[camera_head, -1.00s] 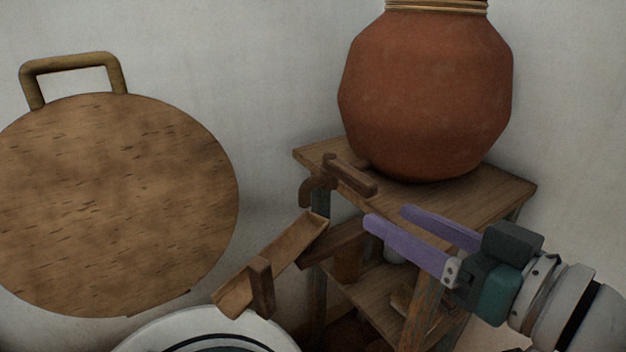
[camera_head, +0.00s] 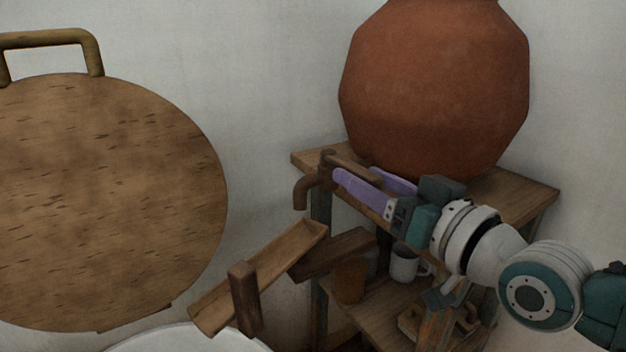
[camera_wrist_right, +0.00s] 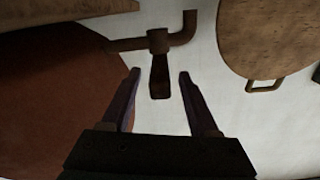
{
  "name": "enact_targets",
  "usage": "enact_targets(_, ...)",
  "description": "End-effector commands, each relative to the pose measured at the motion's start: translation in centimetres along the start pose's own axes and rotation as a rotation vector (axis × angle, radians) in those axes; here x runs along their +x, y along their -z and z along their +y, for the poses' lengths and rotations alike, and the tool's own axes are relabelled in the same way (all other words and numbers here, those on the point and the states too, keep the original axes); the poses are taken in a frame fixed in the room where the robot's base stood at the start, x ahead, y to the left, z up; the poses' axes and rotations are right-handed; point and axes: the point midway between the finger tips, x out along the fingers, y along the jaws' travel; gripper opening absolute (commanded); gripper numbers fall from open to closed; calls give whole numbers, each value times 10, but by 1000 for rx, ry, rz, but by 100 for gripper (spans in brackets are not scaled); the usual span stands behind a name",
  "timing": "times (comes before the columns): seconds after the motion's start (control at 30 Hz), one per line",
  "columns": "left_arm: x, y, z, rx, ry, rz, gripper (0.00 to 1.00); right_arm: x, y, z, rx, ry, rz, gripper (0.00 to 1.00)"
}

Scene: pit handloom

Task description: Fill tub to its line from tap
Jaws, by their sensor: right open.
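The brown tap (camera_head: 308,187) sticks out from the large terracotta pot (camera_head: 435,90) on the wooden stand. My right gripper (camera_head: 355,178) is beside the tap, its purple fingers pointing at it. In the right wrist view the fingers (camera_wrist_right: 158,78) are apart, with the tap's handle (camera_wrist_right: 159,82) showing between and beyond their tips; I cannot tell whether they touch it. The white tub (camera_head: 185,340) shows only its rim at the bottom edge; its line and inside are out of view. A wooden trough (camera_head: 262,272) slopes down from the stand toward the tub. My left gripper is out of view.
A round wooden lid (camera_head: 110,205) with a handle leans on the wall at left. The stand's lower shelf holds a white mug (camera_head: 404,262) and a brown cup (camera_head: 349,284). The wall is close behind.

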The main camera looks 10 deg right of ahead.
Motion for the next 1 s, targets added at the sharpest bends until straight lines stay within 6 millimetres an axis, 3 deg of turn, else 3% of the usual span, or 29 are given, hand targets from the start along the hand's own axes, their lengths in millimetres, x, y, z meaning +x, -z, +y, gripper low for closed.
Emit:
enact_targets(0.33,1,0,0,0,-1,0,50,4,0,0,0,0,-1,60)
enact_targets(0.87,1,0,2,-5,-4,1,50,4,0,0,0,0,-1,0)
enact_targets(1.0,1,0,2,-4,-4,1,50,4,0,0,0,0,-1,0)
